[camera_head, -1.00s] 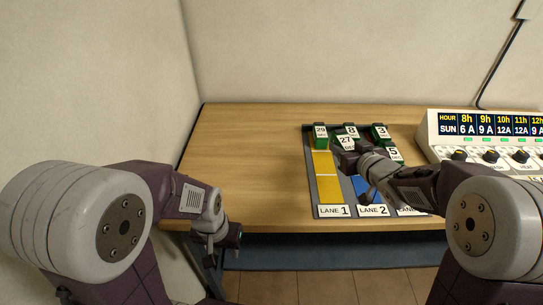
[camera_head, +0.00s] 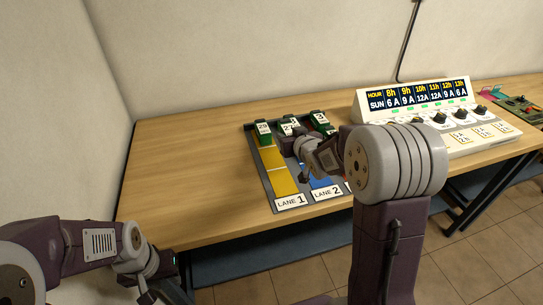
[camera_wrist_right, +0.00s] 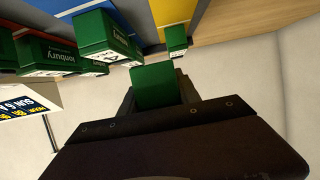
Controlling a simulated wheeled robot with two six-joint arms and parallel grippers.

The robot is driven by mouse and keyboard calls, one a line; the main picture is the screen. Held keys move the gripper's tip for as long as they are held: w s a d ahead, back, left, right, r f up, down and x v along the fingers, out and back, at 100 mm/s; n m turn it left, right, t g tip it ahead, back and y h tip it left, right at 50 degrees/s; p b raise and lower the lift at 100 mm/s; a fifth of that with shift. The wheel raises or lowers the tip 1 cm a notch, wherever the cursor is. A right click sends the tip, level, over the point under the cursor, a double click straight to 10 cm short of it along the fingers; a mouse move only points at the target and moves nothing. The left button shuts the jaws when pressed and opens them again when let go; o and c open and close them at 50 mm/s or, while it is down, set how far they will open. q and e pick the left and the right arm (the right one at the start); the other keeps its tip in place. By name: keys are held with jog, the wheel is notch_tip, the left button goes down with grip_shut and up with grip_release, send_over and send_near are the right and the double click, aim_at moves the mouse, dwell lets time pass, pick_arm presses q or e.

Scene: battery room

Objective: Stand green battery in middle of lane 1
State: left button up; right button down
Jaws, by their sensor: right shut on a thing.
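A green battery with a white number label (camera_head: 287,129) is in my right gripper (camera_head: 289,146); its green body fills the jaws in the right wrist view (camera_wrist_right: 155,86). It is at the far end of the lane board, seemingly raised and covering the battery behind it. Lane 1 (camera_head: 281,178) is the yellow strip at the left of the board, and its near and middle parts are bare. Another green battery, labelled 29 (camera_head: 264,137), stands at its far end. My left gripper (camera_head: 152,290) is low at the lower left, away from the board; its jaws are unclear.
Blue lane 2 (camera_head: 322,182) lies right of lane 1, partly under my right arm. A green battery labelled 3 (camera_head: 320,120) stands at the far right. A white control console (camera_head: 430,112) stands right of the board. The table (camera_head: 190,165) left of it is clear.

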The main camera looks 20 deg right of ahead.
send_over(272, 158)
jog(key=f, duration=0.3)
jog(key=shift+w, duration=0.2)
notch_tip(272, 158, down, 4)
jog(key=shift+r+b, duration=0.1)
jog(key=shift+b, duration=0.4)
jog(key=shift+f, duration=0.2)
jog(key=shift+f+b, duration=0.55)
jog(key=shift+b, duration=0.1)
jog(key=c, duration=0.9)
grip_release()
jog(key=shift+s, duration=0.1)
jog(key=shift+o, duration=0.2)
